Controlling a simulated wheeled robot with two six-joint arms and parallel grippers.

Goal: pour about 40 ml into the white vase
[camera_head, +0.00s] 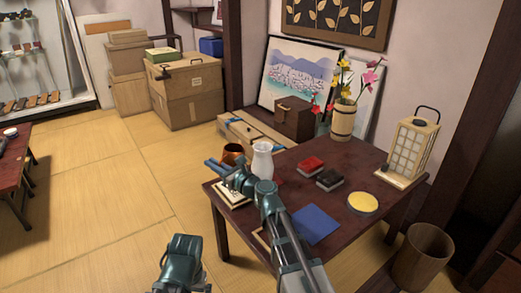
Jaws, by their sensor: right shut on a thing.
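The white vase (262,162) stands upright on the dark red low table (350,228), near its far left side. My right gripper (226,167) is left of the vase, above the table's left end. It is shut on a brown cup (233,151), which is just left of the vase's upper part and looks roughly upright. My gripper hides the lower part of the cup, and its contents are too small to tell. My left arm shows at the bottom, but its fingers do not show.
A red box (311,165), a black box (329,180), a blue square (316,225) and a yellow disc (362,203) lie on the table. A flower holder (342,122) and a lantern (414,148) stand at its back and right. Open tatami floor (105,205) is at left.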

